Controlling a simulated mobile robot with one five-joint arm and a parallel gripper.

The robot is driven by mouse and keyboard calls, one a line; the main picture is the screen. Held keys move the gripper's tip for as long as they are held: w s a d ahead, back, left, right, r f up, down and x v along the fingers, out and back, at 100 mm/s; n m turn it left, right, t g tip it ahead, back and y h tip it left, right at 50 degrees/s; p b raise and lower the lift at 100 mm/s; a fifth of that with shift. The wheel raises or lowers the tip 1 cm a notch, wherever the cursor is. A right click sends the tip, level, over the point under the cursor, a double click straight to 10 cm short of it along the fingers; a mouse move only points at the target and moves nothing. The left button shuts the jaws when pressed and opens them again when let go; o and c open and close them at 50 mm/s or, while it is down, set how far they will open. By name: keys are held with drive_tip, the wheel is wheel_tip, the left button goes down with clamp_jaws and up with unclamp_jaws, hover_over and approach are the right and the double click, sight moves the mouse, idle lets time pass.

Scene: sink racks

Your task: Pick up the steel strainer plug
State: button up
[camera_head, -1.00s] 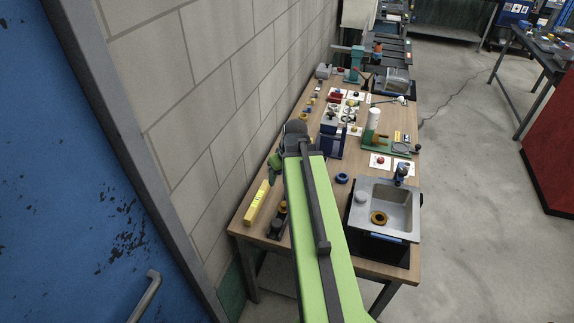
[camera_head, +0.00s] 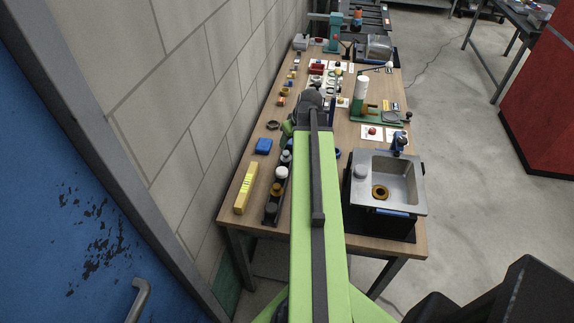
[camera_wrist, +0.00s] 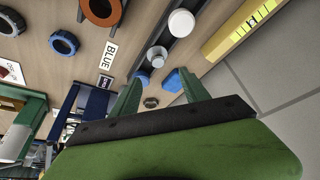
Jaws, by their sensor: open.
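A dark rack (camera_head: 265,221) on the left of the bench holds a row of round plugs. A grey metallic plug (camera_head: 286,157), which looks like the steel strainer plug, is at its far end, beyond a white plug (camera_head: 282,172). In the wrist view the grey plug (camera_wrist: 157,56) is upright near the rack's end, past my fingertips. My gripper (camera_wrist: 158,88) is open and empty, its green fingers spread, with the plug ahead of the gap. In the head view my arm hides most of the gripper.
A yellow bar (camera_head: 246,188) lies left of the rack, near the wall. A blue block (camera_head: 263,146) and a dark ring (camera_head: 272,125) lie beyond it. A steel sink (camera_head: 407,190) stands on the right. Blue (camera_wrist: 64,42) and copper (camera_wrist: 103,12) rings lie near a BLUE label (camera_wrist: 108,56).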

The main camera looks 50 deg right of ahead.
drive_tip(key=b, duration=0.3)
hover_over(286, 152)
drive_tip(key=s, duration=0.2)
drive_tip(key=f, duration=0.4)
drive_tip(key=shift+s+a+f, duration=0.15)
drive_tip(key=shift+s+a, duration=0.05)
drive_tip(key=shift+a, duration=0.2)
drive_tip(key=shift+p, duration=0.3)
drive_tip(key=b+x, duration=0.5)
drive_tip(key=shift+s+d+f, duration=0.1)
drive_tip(key=shift+d, duration=0.1)
drive_tip(key=shift+c, duration=0.3)
clamp_jaws()
